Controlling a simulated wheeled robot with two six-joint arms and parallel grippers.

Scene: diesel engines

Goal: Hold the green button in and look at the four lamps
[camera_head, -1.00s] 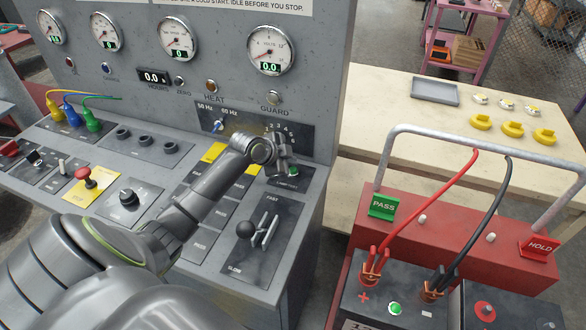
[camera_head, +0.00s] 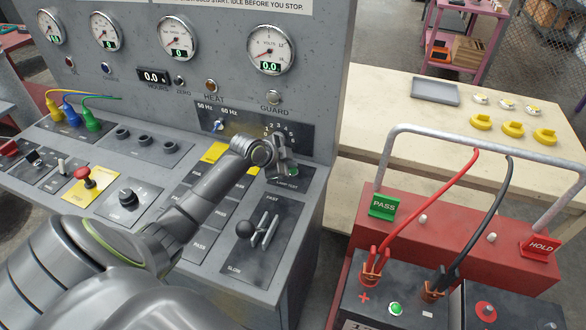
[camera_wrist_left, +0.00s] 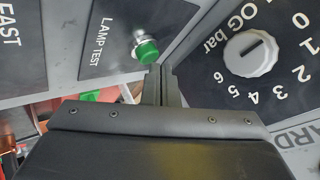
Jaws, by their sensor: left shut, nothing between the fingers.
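The green button (camera_head: 294,172), labelled LAMP TEST, is on the right end of the grey console. It also shows in the left wrist view (camera_wrist_left: 147,50) as a green cap on a silver collar. My left gripper (camera_head: 284,168) is shut and empty, its tips close beside the button. In the left wrist view the fingertips (camera_wrist_left: 161,68) are near the green cap; I cannot tell whether they touch it. The four lamps, red (camera_head: 69,61), blue (camera_head: 106,67), amber (camera_head: 211,86) and pale (camera_head: 273,97), sit under the gauges; none clearly glows. My right gripper is out of view.
A selector knob (camera_wrist_left: 250,53) is close to the fingers on the upright panel. A black-knobbed lever (camera_head: 245,229) stands in front of the button. A red cart (camera_head: 440,222) with a metal rail is on the right. A pale bench (camera_head: 390,120) stands behind it.

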